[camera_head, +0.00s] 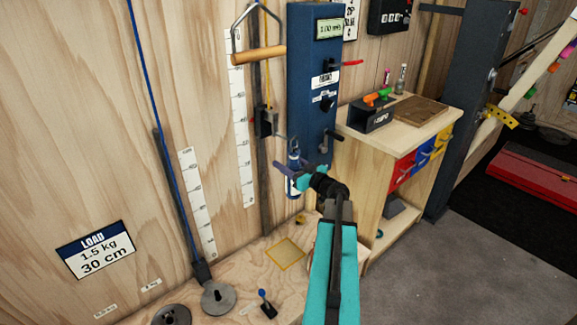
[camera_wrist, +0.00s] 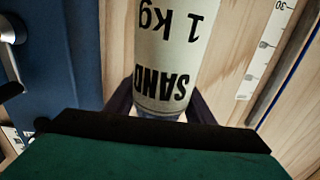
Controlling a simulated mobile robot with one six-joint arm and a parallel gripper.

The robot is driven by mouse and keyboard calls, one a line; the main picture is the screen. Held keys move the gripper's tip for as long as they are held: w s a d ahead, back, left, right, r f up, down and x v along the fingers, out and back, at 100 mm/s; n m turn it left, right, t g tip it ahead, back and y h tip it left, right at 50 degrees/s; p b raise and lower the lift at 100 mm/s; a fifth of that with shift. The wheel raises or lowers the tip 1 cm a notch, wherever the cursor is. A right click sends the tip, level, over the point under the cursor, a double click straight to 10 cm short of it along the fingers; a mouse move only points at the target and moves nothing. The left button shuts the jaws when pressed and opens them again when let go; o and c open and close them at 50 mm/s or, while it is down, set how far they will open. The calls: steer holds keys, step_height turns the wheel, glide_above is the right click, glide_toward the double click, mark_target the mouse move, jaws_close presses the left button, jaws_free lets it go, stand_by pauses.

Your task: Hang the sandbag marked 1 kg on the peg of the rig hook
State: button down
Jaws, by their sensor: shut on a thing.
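The sandbag (camera_head: 293,158), a pale cylinder with a blue band, is upright in my gripper (camera_head: 297,174) in front of the blue rig post. In the wrist view, the sandbag (camera_wrist: 172,50) shows "SAND 1 kg" upside down between the dark fingers of my gripper (camera_wrist: 165,103). The fingers are shut around its body. The rig hook (camera_head: 265,122) hangs on a yellow cord left of the post. A thin grey peg reaches from it towards the sandbag's top loop. I cannot tell whether peg and loop touch.
The blue post (camera_head: 313,90) has a red lever and a dark crank close to the sandbag. A wooden bench (camera_head: 240,262) with a yellow-outlined square lies below. Round weights (camera_head: 217,297) sit at its left. A cabinet (camera_head: 375,165) stands right. A wooden-handled bar (camera_head: 259,55) hangs above.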

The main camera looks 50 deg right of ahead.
steer(key=w+b, duration=0.2)
steer(key=w, duration=0.4)
steer(key=shift+w+d+f, duration=0.35)
stand_by(1.2)
steer(key=shift+w+f, duration=0.1)
steer(key=shift+f, duration=0.05)
stand_by(0.4)
stand_by(0.4)
steer(key=c, duration=0.8)
jaws_free()
steer(key=shift+c, duration=0.2)
steer(key=shift+o, duration=0.4)
steer(key=shift+f, duration=0.2)
steer(key=s+a, duration=0.1)
steer(key=s, duration=1.3)
steer(key=shift+r, duration=0.15)
